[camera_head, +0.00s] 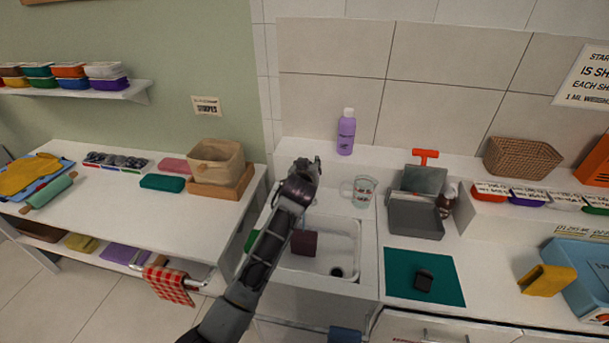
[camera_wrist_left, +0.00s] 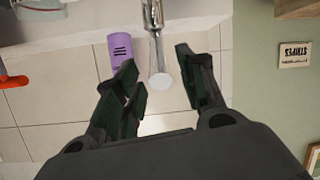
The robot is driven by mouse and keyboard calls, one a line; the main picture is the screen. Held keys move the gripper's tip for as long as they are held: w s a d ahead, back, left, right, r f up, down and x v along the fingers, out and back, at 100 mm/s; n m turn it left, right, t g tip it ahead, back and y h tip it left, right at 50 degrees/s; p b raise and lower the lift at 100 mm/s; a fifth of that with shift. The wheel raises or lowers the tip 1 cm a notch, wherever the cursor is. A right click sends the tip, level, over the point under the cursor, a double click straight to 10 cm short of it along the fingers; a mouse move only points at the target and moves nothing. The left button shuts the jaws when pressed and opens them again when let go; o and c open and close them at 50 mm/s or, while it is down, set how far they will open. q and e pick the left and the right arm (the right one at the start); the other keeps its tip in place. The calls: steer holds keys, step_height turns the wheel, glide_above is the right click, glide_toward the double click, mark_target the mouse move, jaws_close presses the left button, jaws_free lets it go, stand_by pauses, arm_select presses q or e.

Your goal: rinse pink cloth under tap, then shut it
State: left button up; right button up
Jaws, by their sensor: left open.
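A dark pink folded piece, which looks like the cloth (camera_head: 303,243), lies in the white sink (camera_head: 346,232), partly hidden by my left arm. My left gripper (camera_head: 305,168) is above the back of the sink, open. In the left wrist view, which is upside down, a chrome tap (camera_wrist_left: 154,45) reaches between the open fingers (camera_wrist_left: 162,88). I cannot tell if they touch it. The tap is hidden behind my gripper in the head view. I cannot make out running water. My right gripper is not in view.
A purple bottle (camera_head: 346,132) stands behind the sink. A clear glass jug (camera_head: 363,191) and a grey bin (camera_head: 416,213) stand right of my gripper. A teal mat (camera_head: 440,268) with a dark block (camera_head: 424,281) lies right of the sink. A tan basket (camera_head: 215,160) is on the left table.

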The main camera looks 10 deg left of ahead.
arm_select(q)
steer(key=v, duration=0.9)
steer(key=shift+s, duration=0.35)
steer(key=shift+r, duration=0.1)
steer(key=shift+c, duration=0.5)
